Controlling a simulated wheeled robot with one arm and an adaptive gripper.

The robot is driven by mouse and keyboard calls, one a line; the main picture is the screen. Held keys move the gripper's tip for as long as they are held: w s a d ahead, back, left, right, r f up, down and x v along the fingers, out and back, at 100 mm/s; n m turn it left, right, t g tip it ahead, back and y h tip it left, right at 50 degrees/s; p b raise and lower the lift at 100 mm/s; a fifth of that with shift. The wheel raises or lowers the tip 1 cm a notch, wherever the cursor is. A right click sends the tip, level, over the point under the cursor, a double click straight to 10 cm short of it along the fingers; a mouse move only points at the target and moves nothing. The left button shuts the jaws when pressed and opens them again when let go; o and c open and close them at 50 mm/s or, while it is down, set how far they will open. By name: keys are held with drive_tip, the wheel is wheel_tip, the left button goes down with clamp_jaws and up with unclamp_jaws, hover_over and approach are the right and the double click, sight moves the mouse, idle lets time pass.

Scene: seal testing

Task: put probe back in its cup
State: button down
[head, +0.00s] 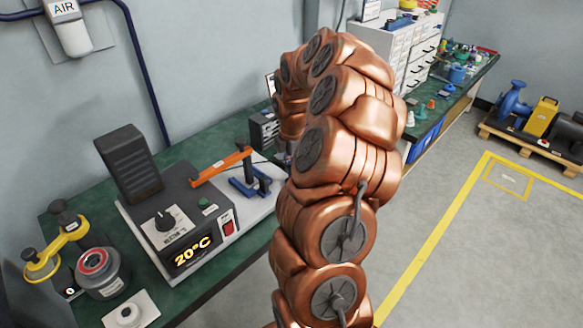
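I cannot make out the probe in the head view. A small white round holder on a white square plate (143,310) sits at the front left of the green bench; it may be the cup, and its top shows no probe standing in it. My copper-coloured arm fills the middle of the view and bends over toward the bench at its far end. My gripper is hidden behind the arm links, so what it holds cannot be seen.
A test unit (185,225) reading 20°C stands on the green bench, with an orange lever (222,167) and blue frame (250,183) beside it. A grey cylinder with a red ring (102,281) and a yellow bracket (44,268) are at left.

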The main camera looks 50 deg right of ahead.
drive_tip(key=shift+f, duration=0.55)
idle(0.4)
drive_tip(key=c, duration=1)
unclamp_jaws()
drive_tip(key=shift+r, duration=0.1)
drive_tip(key=shift+r+p, duration=1.15)
drive_tip(key=shift+r, duration=2.75)
